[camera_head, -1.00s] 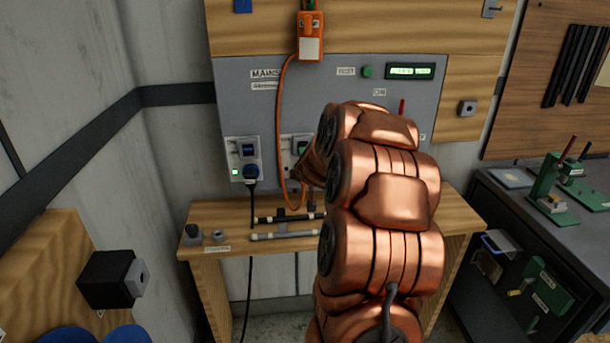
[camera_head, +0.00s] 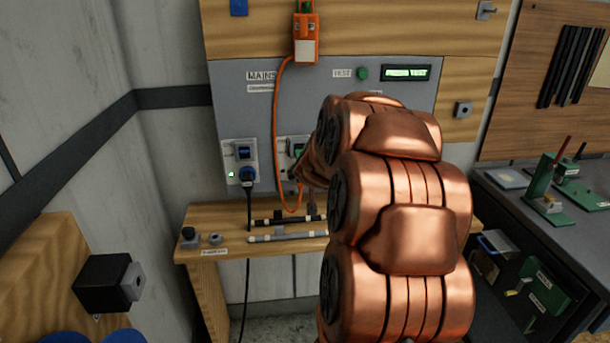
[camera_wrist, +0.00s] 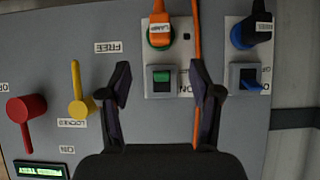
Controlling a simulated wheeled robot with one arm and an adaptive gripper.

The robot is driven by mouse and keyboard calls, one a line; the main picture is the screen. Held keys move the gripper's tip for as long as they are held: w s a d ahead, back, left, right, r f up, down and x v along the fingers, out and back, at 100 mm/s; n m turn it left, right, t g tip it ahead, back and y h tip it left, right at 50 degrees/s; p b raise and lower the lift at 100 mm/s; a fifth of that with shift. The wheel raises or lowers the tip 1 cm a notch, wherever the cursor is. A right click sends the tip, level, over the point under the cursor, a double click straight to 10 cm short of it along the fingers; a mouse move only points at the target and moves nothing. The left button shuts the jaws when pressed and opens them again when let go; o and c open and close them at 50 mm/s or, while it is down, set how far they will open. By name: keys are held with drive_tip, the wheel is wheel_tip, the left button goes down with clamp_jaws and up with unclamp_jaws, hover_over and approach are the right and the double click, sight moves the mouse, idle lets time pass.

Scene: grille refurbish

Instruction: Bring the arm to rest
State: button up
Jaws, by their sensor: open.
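My gripper (camera_wrist: 164,85) is open and empty in the wrist view. Its two dark fingers are spread in front of the grey panel (camera_wrist: 128,18), on either side of a green rocker switch (camera_wrist: 162,77). I see no contact, but the exact gap to the panel cannot be told. In the head view my copper-coloured arm is raised and bent toward the panel, and it hides the gripper.
The wrist view shows a red lever (camera_wrist: 20,112), a yellow lever (camera_wrist: 76,92), an orange plug (camera_wrist: 158,28) with its cable, and a blue plug (camera_wrist: 252,28). A wooden shelf (camera_head: 210,225) stands below the panel. A black block (camera_head: 103,282) is at left, a dark bench (camera_head: 545,225) at right.

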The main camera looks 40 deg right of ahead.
idle(0.7)
drive_tip(key=s+a+f+n+g+y, duration=0.1)
drive_tip(key=s+a+n+y, duration=0.15)
drive_tip(key=a, duration=1.15)
drive_tip(key=s+a+f+n+g+y, duration=0.2)
drive_tip(key=s+a+y, duration=0.15)
drive_tip(key=a, duration=0.95)
drive_tip(key=s+a+f+n+g+y, duration=0.1)
drive_tip(key=s+a+n+g+y, duration=0.15)
drive_tip(key=s+a, duration=0.8)
drive_tip(key=s+a+g+h, duration=0.1)
drive_tip(key=s+g, duration=0.4)
drive_tip(key=s, duration=1.1)
drive_tip(key=shift+s+a+f+h, duration=0.15)
drive_tip(key=shift+f+h, duration=0.2)
drive_tip(key=shift+f, duration=0.1)
